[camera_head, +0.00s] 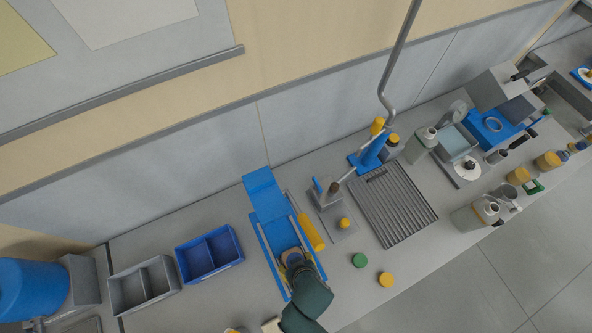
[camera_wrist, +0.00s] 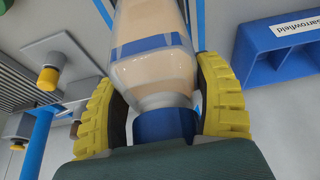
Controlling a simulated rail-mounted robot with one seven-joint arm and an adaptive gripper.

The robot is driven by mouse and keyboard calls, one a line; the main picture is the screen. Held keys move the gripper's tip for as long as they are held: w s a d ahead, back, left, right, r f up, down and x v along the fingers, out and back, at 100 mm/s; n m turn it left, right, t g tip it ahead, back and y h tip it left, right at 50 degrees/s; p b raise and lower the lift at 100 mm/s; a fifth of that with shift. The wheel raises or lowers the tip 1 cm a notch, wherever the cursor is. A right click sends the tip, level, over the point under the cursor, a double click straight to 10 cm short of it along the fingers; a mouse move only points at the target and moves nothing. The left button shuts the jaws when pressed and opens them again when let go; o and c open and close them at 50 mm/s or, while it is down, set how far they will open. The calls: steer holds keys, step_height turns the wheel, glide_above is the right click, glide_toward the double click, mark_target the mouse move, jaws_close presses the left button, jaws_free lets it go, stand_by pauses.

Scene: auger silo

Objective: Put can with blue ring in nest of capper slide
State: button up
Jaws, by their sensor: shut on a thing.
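The can with the blue ring (camera_wrist: 152,48) fills the middle of the wrist view; it is clear with beige contents and has a blue band around it. My gripper (camera_wrist: 162,100) has its two yellow ribbed fingers closed on either side of the can's narrow end, by a dark blue part. In the head view the can's round end (camera_head: 293,257) shows just beyond my dark green wrist, over the capper slide (camera_head: 268,245), a blue-edged frame. The nest is hidden by the can and my gripper. I cannot tell whether the can touches the slide.
A blue upright plate (camera_head: 265,194) stands at the slide's far end and a yellow bar (camera_head: 311,232) along its right side. Left are a blue two-part bin (camera_head: 209,253) and a grey bin (camera_head: 143,285).

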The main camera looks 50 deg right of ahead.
steer(key=shift+w, duration=0.1)
steer(key=o, duration=1.3)
steer(key=shift+f, duration=0.15)
steer(key=p+v, duration=0.1)
steer(key=v, duration=1.1)
